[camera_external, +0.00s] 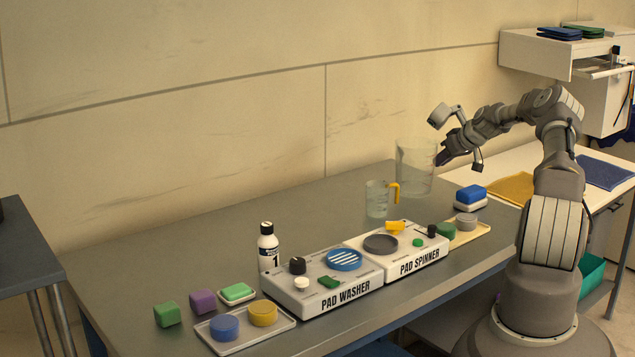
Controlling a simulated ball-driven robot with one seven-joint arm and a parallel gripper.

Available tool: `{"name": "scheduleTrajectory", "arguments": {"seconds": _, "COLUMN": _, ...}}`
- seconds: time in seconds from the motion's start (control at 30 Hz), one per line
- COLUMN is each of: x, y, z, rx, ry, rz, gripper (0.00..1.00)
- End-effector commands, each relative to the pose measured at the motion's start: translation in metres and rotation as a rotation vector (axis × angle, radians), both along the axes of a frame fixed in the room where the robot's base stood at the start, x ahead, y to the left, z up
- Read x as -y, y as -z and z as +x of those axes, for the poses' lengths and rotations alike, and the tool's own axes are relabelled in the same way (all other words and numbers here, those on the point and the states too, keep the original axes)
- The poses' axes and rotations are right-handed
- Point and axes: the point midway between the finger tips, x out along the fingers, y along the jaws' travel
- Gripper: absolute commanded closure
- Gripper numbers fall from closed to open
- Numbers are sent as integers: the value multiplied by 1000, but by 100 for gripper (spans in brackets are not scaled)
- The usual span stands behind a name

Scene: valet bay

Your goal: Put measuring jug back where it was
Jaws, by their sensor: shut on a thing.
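A large clear jug (413,170) stands or hangs at the far right part of the grey table, upright; I cannot tell if its base touches the table. My gripper (443,157) is at its right side, shut on it near the rim; the fingers are small and partly hidden. A smaller clear jug with a yellow handle (377,199) and faint markings stands upright on the table, just in front and to the left of the large one, apart from my gripper. I cannot tell which of the two is the measuring jug.
The pad washer (325,288) and pad spinner (415,255) line the table's front. A blue and white block (470,196) and a tray with pads (478,231) lie at right. A black-capped bottle (268,247) stands left. The table's back middle is clear.

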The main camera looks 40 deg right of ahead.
Motion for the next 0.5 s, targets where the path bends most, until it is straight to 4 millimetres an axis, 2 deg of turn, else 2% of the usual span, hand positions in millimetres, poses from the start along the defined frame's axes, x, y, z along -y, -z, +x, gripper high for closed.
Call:
{"name": "scheduleTrajectory", "arguments": {"seconds": 0.13, "x": 0, "y": -20, "z": 1, "rx": 4, "ry": 1, "rz": -4, "gripper": 100}}
{"name": "scheduleTrajectory", "arguments": {"seconds": 0.4, "x": 0, "y": -81, "z": 1, "rx": 4, "ry": 1, "rz": -4, "gripper": 100}}
{"name": "scheduleTrajectory", "arguments": {"seconds": 0.5, "x": 1, "y": -98, "z": 0, "rx": 3, "ry": 1, "rz": -4, "gripper": 100}}
